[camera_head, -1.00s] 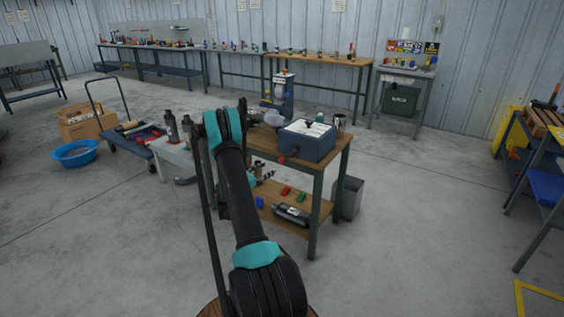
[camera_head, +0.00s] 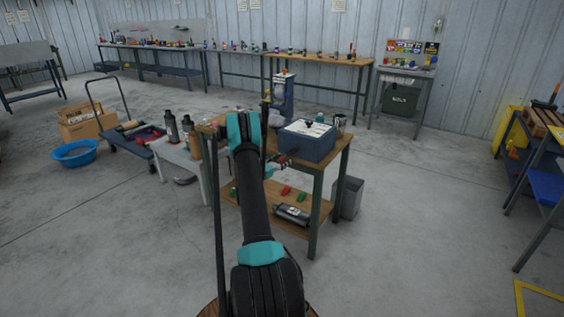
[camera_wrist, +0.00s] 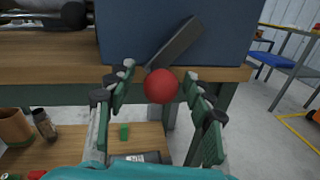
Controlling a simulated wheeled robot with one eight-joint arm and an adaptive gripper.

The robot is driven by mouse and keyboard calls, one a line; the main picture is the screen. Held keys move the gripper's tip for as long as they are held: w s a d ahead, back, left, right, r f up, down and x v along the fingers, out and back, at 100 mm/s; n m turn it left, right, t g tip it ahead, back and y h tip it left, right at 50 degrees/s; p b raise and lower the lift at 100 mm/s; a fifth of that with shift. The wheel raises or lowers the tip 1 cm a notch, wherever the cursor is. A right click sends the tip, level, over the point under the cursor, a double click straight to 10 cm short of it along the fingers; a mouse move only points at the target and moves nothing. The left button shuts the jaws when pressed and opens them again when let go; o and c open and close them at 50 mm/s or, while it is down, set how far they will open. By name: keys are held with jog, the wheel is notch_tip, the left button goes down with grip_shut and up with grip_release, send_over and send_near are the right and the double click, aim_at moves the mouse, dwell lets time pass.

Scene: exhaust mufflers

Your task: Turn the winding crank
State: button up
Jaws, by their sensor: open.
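The winding crank shows in the wrist view as a dark flat arm with a round red knob (camera_wrist: 161,86) at its lower end, on the front of a blue-grey box (camera_wrist: 120,30). In the head view the box (camera_head: 307,141) stands on the wooden bench, with the red knob (camera_head: 283,159) at its left side. My gripper (camera_wrist: 160,95) is open, with its green-grey fingers on either side of the knob in the wrist view. I cannot tell whether they touch it. In the head view my arm hides most of the gripper.
The bench (camera_head: 343,152) has a lower shelf with a muffler (camera_head: 292,214) and small coloured blocks. A grey bin (camera_head: 349,197) stands to its right. A cart (camera_head: 140,143) and a blue basin (camera_head: 75,154) are at the left. The floor at right front is mostly clear.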

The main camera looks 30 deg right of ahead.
grip_shut()
jog(key=shift+w+a+r, duration=0.1)
jog(key=shift+w+r, duration=0.05)
dwell(0.9)
